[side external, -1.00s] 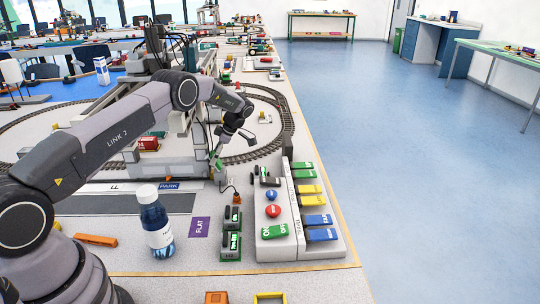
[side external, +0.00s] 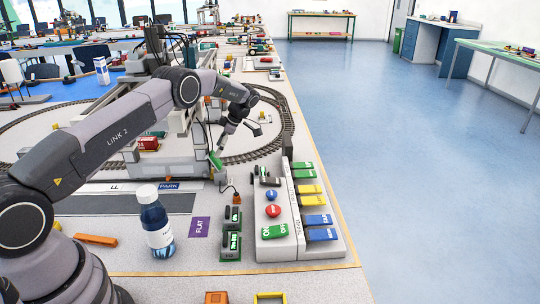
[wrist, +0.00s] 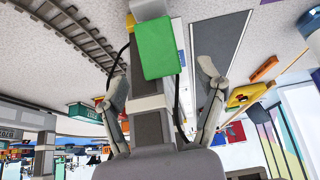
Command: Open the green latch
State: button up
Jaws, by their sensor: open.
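My gripper (wrist: 163,72) is open, with one finger on each side of the post and visible gaps to both. In the side external view the green latch (side external: 215,160) sits tilted at the near corner of the gantry crane frame. My gripper (side external: 238,138) is just above and right of it. Whether a finger touches the latch cannot be told.
A control panel (side external: 288,250) with coloured switches stands at the near right. Curved railway track (side external: 288,125) runs behind. The gantry crane frame (side external: 170,145) stands close on the left.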

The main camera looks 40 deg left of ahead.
aim_at(213, 153)
jog(key=v, duration=0.8)
jog(key=shift+r, duration=0.2)
jog(key=shift+t+h, duration=0.5)
jog(key=x, duration=0.3)
jog(key=s+a+x, duration=0.1)
jog(key=x, duration=0.7)
jog(key=shift+s+a+r, duration=0.2)
jog(key=shift+s, duration=0.05)
jog(key=c, duration=1.2)
jog(key=shift+o, duration=0.2)
jog(key=shift+w+d+r+g+y, duration=0.1)
jog(key=shift+w+d+g+y, duration=0.2)
jog(key=shift+g+y, duration=0.2)
